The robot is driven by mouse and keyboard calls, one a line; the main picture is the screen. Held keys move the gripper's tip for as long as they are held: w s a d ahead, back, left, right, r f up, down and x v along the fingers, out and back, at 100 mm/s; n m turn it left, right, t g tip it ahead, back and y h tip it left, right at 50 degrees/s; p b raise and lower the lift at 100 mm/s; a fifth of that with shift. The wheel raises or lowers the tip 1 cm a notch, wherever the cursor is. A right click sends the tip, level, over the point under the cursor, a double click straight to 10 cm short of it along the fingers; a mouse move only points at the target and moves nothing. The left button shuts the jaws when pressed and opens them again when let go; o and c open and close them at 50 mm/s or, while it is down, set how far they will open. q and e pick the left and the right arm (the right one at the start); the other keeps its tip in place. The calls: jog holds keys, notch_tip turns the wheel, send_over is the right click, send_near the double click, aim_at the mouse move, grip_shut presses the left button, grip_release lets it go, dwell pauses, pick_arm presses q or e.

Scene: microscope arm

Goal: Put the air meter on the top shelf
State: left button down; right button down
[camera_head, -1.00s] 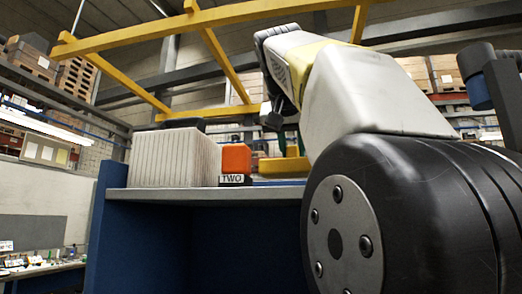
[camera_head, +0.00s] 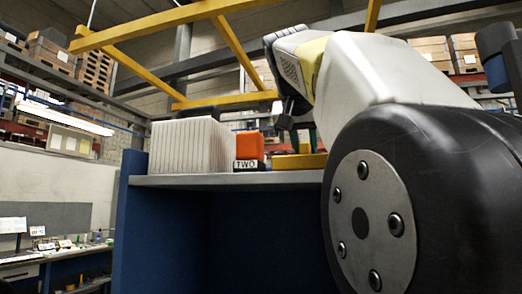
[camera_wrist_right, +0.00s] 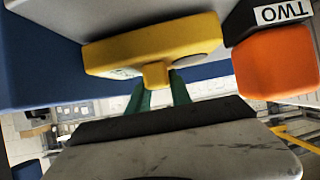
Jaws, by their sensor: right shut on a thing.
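The air meter, a yellow block-like device with a short stem and a round grey part, shows in the right wrist view (camera_wrist_right: 150,47) and in the head view (camera_head: 299,161). It is at the top surface of the shelf (camera_head: 235,180), right of an orange block; it looks level with that surface, but I cannot tell whether it bears its full weight there. My right gripper (camera_wrist_right: 158,84) has its green fingers closed on the meter's stem. In the head view, my right arm covers the right part of the shelf. My left gripper does not show.
An orange block (camera_head: 249,146) on a black base labelled TWO stands close beside the meter. A white ribbed box (camera_head: 188,147) fills the shelf's left end. Below is an open blue compartment (camera_head: 262,240). Yellow beams (camera_head: 215,100) cross overhead.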

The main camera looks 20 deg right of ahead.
jog(key=shift+f, duration=0.3)
jog(key=c, duration=1.1)
grip_release()
jog(key=shift+f, duration=0.1)
